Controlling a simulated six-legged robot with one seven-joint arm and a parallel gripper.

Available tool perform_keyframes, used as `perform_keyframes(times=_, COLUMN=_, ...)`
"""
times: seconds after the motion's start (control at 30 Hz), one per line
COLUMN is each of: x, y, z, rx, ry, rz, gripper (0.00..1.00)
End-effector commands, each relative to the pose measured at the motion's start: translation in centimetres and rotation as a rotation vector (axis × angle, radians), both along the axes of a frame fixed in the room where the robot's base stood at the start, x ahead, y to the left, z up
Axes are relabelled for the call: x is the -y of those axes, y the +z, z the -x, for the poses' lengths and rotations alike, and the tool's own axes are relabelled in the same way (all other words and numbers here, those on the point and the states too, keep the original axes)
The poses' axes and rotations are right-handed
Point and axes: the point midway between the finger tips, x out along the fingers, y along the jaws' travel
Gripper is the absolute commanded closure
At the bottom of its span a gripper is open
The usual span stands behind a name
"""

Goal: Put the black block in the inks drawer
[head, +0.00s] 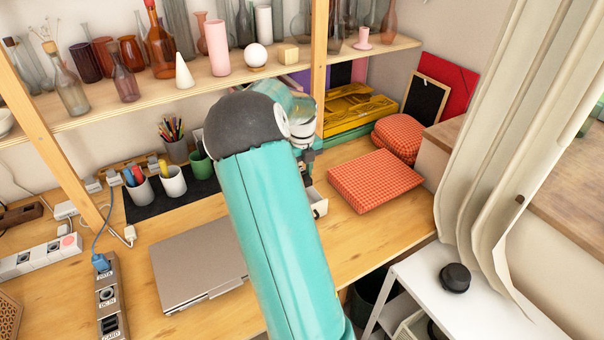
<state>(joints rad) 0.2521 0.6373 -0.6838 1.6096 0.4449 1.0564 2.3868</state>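My arm crosses the middle of the head view, and its end bends down toward the desk. My gripper (308,165) shows only as a small dark part beside the arm, so its fingers and anything between them cannot be made out. I cannot pick out the black block.
A closed laptop (200,264) lies left of my arm. A red checked box (375,181) lies to the right. Pen cups (173,182) stand behind the laptop. A shelf of bottles (140,103) runs above. A white side table (490,305) holds a round black object (455,277).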

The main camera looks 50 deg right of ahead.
Motion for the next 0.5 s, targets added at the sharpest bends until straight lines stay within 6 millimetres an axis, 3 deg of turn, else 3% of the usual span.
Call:
perform_keyframes(times=0.1, x=-0.03, y=-1.2, z=0.03, rx=0.0, ry=0.0, rz=-0.001, gripper=0.91)
perform_keyframes(times=0.5, x=-0.07, y=-1.68, z=0.02, rx=0.0, ry=0.0, rz=-0.001, gripper=0.91)
